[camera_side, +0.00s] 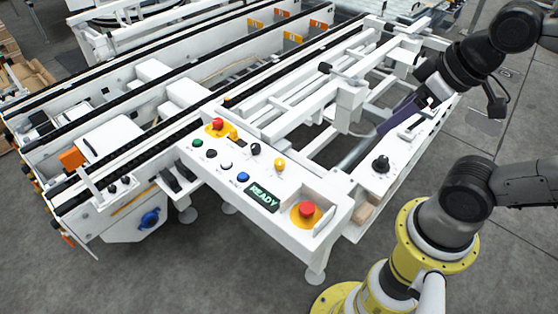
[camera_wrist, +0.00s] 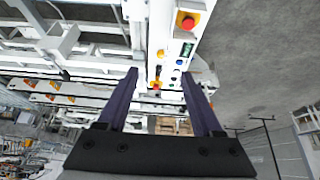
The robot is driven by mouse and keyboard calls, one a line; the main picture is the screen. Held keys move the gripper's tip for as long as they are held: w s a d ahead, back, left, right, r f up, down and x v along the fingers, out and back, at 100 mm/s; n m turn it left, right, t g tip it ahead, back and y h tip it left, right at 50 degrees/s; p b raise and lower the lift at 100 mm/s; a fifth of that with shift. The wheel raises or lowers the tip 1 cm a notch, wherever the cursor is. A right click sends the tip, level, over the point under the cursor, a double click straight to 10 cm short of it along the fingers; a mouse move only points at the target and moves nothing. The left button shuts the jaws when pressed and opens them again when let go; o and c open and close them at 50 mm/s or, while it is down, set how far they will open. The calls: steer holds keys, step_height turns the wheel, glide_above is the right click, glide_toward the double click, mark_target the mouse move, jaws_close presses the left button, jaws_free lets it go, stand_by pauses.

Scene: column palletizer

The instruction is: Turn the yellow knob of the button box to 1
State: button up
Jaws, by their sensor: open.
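The white button box (camera_side: 235,165) stands in the middle of the side view. Its yellow knob (camera_side: 279,165) sits on the top face, right of a black knob (camera_side: 255,149); the setting it points to is too small to read. The yellow knob also shows in the wrist view (camera_wrist: 160,53), above and between the fingertips. My gripper (camera_side: 385,128) is open and empty, with long purple fingers. It is to the right of the box in the side view, well apart from the knob. In the wrist view both fingers (camera_wrist: 160,73) point toward the box, spread apart.
The box carries a red emergency button (camera_side: 306,210) on yellow, another red button (camera_side: 217,123), a blue button (camera_side: 243,177) and a display (camera_side: 262,196) reading READY. A separate black knob (camera_side: 380,164) is on the frame at right. White conveyor rails (camera_side: 300,80) lie behind.

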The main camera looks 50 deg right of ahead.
steer(key=w+r+n, duration=0.4)
steer(key=w+n, duration=0.1)
steer(key=w, duration=0.1)
steer(key=n+g, duration=0.5)
steer(key=g, duration=0.1)
glide_above(279, 161)
step_height(279, 161, down, 19)
step_height(279, 161, down, 14)
steer(key=shift+r, duration=0.15)
steer(key=shift+c, duration=0.3)
jaws_close()
